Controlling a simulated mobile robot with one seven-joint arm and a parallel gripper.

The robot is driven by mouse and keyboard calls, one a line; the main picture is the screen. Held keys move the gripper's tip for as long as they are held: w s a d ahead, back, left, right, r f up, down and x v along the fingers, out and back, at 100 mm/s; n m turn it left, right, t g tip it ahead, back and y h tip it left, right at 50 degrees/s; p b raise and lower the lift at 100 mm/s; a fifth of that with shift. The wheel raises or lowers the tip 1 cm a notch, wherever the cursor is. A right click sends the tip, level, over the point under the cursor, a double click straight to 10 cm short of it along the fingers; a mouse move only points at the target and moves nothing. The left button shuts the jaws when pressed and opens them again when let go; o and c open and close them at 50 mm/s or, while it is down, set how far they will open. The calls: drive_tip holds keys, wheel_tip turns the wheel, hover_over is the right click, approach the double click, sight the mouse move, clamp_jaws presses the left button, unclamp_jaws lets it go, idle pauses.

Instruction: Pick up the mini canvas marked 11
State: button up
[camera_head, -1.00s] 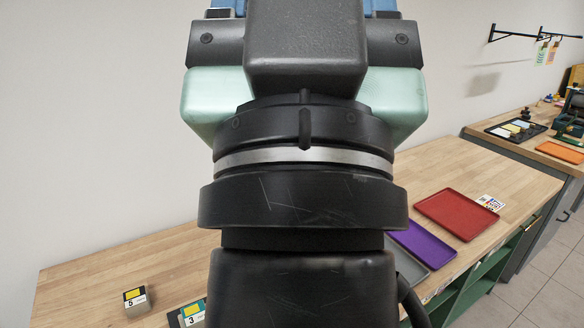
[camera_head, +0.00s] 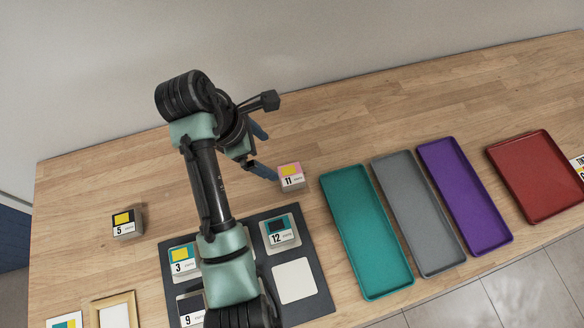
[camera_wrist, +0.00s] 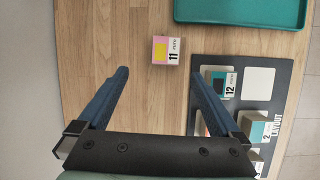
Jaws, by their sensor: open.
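The mini canvas marked 11 (camera_head: 291,177) is a small block with a pink top and a yellow patch. My gripper (camera_head: 268,152) is open and empty, with blue fingers apart. It also shows in the wrist view (camera_wrist: 158,72). The finger nearer the canvas in the head view is close to it; contact cannot be told.
The dark layout board (camera_head: 318,290) holds canvases marked 3 (camera_head: 184,262), 12 (camera_head: 281,234) and 9 (camera_head: 191,308). Canvas 5 (camera_head: 127,223) stands left. Teal (camera_head: 366,232), grey (camera_head: 418,213), purple (camera_head: 465,195) and red (camera_head: 536,176) trays lie right. Table behind my gripper is clear.

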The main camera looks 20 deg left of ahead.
sight(291, 174)
drive_tip(key=x, duration=0.2)
drive_tip(key=s+x, duration=0.1)
drive_tip(key=x, duration=0.4)
drive_tip(key=shift+d+f, duration=0.3)
drive_tip(key=shift+f, duration=0.05)
drive_tip(key=shift+w+d+x, duration=0.1)
drive_tip(key=shift+x, duration=1.25)
drive_tip(key=shift+w+d+x, duration=0.1)
drive_tip(key=shift+d+x, duration=0.05)
drive_tip(key=shift+x, duration=1.25)
drive_tip(key=shift+r, duration=0.15)
drive_tip(key=c, duration=1.4)
